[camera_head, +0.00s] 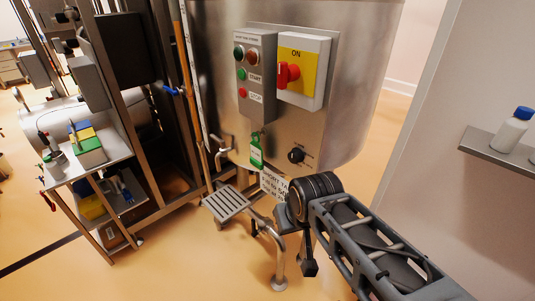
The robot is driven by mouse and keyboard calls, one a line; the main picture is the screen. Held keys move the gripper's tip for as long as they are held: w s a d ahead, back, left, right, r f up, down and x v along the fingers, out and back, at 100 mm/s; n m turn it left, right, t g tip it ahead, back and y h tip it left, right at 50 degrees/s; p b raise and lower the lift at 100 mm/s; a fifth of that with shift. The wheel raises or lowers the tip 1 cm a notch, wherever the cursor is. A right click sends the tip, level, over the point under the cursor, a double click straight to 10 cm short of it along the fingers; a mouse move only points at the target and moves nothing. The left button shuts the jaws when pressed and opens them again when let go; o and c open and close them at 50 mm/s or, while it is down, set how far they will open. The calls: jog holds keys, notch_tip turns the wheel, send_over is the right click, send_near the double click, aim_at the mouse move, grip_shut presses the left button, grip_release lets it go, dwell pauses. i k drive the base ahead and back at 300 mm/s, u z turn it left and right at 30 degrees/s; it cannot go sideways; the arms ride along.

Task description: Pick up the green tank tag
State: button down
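The green tank tag (256,152) hangs upright on the front of the steel tank (215,60), just below the grey control panel. A white label is on its lower part. My arm reaches in from the lower right. My gripper (307,256) is a dark shape at the arm's far end, below and to the right of the tag and apart from it. The wrist hides much of it, so I cannot tell how its fingers stand. I see nothing held in it.
The control panel (254,75) has buttons, with a red rotary switch (288,75) on yellow beside it. A black knob (296,155) is right of the tag. A small metal step (226,203) stands below. A cluttered cart (70,175) is left; a shelf (480,147) holds bottles right.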

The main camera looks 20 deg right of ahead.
aim_at(256, 152)
jog(key=k, duration=0.65)
jog(key=z, duration=0.5)
jog(key=i, duration=1.05)
jog(key=u, duration=2.15)
